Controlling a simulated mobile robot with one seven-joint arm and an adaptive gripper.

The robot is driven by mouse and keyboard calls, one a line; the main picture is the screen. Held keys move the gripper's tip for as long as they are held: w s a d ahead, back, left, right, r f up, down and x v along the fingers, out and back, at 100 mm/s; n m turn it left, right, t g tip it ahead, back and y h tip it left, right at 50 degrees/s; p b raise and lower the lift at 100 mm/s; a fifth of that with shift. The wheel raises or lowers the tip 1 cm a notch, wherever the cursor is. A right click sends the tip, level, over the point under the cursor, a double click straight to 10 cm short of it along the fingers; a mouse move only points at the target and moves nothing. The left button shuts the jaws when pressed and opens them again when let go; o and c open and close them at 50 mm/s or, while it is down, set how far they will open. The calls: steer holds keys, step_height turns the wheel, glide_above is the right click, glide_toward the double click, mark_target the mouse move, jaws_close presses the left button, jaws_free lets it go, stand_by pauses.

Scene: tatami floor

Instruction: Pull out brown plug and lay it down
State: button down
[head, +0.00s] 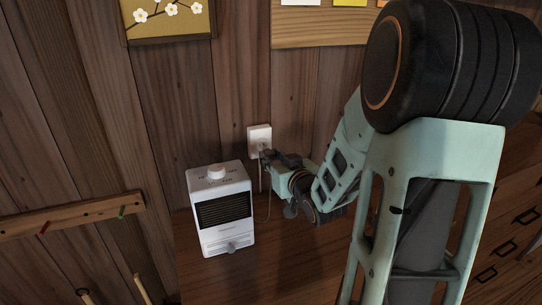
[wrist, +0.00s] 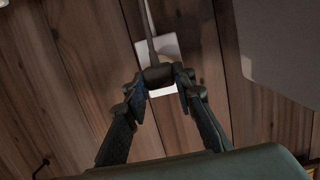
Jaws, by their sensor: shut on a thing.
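The white wall outlet (head: 259,135) is on the wooden wall, just above and right of the white heater. In the wrist view the brown plug (wrist: 158,76) is between my fingertips, in front of the white outlet plate (wrist: 162,92). My gripper (head: 265,155) is at the outlet in the head view and is shut on the plug; its fingers show in the wrist view (wrist: 159,80). A cord (wrist: 149,22) runs from the plug to the top of the wrist view. Whether the prongs are in the outlet cannot be told.
A white heater (head: 222,215) with a dark grille stands left of my gripper on a wooden surface (head: 290,265). Bare wood shows in front of it. A peg rail (head: 70,216) is on the wall at left. Drawers (head: 510,245) are at right.

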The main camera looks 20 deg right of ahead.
steer(key=shift+s, duration=0.95)
